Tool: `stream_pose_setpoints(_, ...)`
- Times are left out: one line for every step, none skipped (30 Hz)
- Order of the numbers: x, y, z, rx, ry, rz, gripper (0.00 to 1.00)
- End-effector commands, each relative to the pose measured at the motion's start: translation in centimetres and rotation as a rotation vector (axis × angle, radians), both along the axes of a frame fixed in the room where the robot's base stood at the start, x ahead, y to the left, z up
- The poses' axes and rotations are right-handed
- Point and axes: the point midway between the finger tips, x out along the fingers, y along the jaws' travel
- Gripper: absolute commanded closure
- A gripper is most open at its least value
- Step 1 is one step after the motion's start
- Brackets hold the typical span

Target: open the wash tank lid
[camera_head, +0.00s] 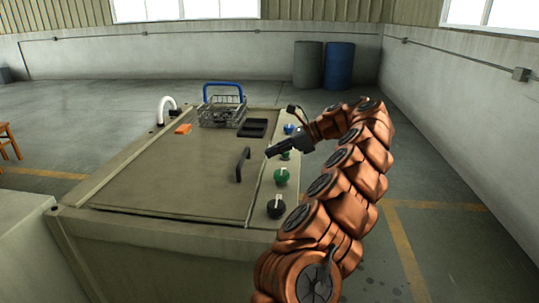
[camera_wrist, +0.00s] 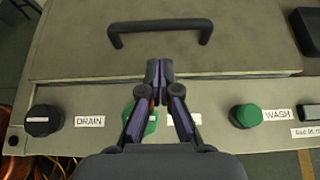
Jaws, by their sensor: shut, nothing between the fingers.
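The wash tank lid (camera_head: 170,165) is a flat grey-beige panel, lying closed on top of the tank (camera_head: 150,235). Its dark bar handle (camera_head: 242,164) stands near the lid's right edge in the head view. In the wrist view the handle (camera_wrist: 160,26) runs across the top of the picture, on the lid (camera_wrist: 240,50). My gripper (camera_head: 268,154) is right of the handle, over the knob side of the tank. In the wrist view my gripper (camera_wrist: 159,64) is shut and empty, its tips below the handle in the picture and apart from it.
A black DRAIN knob (camera_wrist: 42,121) and a green WASH knob (camera_wrist: 246,115) flank my gripper; another green control is partly hidden behind its fingers. A wire basket (camera_head: 222,112) with a blue handle, a black tray (camera_head: 252,128) and an orange block (camera_head: 183,129) stand at the tank's back.

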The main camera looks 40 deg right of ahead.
Motion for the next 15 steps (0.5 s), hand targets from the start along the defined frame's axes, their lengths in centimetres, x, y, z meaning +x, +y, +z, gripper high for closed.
stream_pose_setpoints(0.4, 0.7, -0.4, 0.002, 0.001, 0.008, 1.0)
stream_pose_setpoints(0.7, 0.9, -0.6, 0.002, 0.001, 0.008, 1.0)
stream_pose_setpoints(1.1, 1.2, -0.9, 0.002, 0.001, 0.006, 1.0)
stream_pose_setpoints(1.4, 1.4, -1.1, 0.001, 0.001, 0.004, 1.0)
stream_pose_setpoints(1.6, 1.6, -1.4, 0.001, 0.001, 0.004, 1.0)
stream_pose_setpoints(2.0, 2.0, -1.7, 0.001, 0.002, 0.007, 1.0)
stream_pose_setpoints(2.3, 2.3, -2.0, 0.002, 0.003, 0.007, 1.0)
stream_pose_setpoints(2.6, 2.6, -2.2, 0.002, 0.003, 0.007, 1.0)
stream_pose_setpoints(3.0, 3.0, -2.5, 0.001, 0.002, 0.007, 1.0)
stream_pose_setpoints(3.3, 3.2, -2.7, 0.0, 0.002, 0.006, 1.0)
stream_pose_setpoints(3.6, 3.4, -2.9, 0.0, 0.002, 0.006, 1.0)
stream_pose_setpoints(3.8, 3.7, -3.1, 0.0, 0.001, 0.007, 1.0)
stream_pose_setpoints(4.1, 3.9, -3.3, -0.001, 0.001, 0.006, 1.0)
stream_pose_setpoints(4.3, 4.0, -3.5, -0.001, 0.0, 0.005, 1.0)
stream_pose_setpoints(4.6, 4.2, -3.7, -0.002, 0.001, 0.004, 1.0)
